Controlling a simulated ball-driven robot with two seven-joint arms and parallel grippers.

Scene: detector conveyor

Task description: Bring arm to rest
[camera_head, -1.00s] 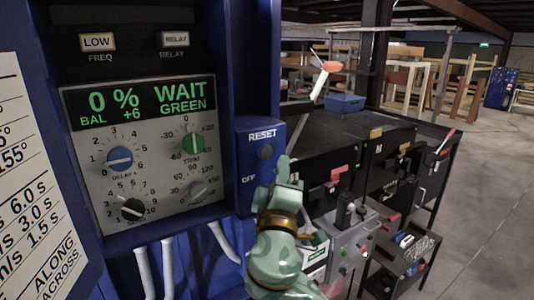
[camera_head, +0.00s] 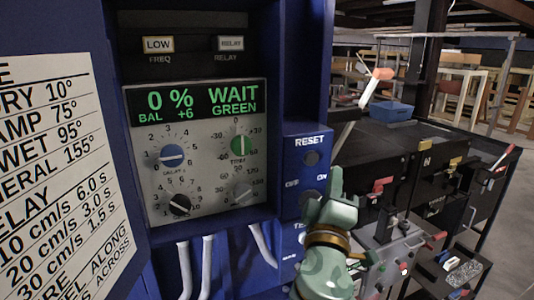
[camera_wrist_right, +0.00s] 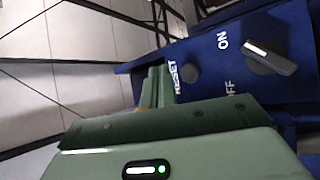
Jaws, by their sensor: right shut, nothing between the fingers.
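My right gripper (camera_head: 336,178) is shut and empty, pointing up in front of the blue side box in the head view. In the right wrist view its closed green fingers (camera_wrist_right: 157,86) are beside the RESET lettering. The dark round RESET button (camera_head: 311,158) is just left of the fingertips in the head view; it also shows in the right wrist view (camera_wrist_right: 188,73). The OFF/ON knob (camera_head: 309,200) is partly behind the gripper; it shows clearly in the right wrist view (camera_wrist_right: 270,58), with its pointer away from the ON word. My left gripper is not in view.
The control panel (camera_head: 205,150) reads "0 % WAIT", "BAL +6 GREEN". A white settings placard (camera_head: 60,170) is at left. White cables (camera_head: 208,265) hang below the panel. Dark machine boxes with levers (camera_head: 385,160) stand at right; a blue bin (camera_head: 391,111) is behind.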

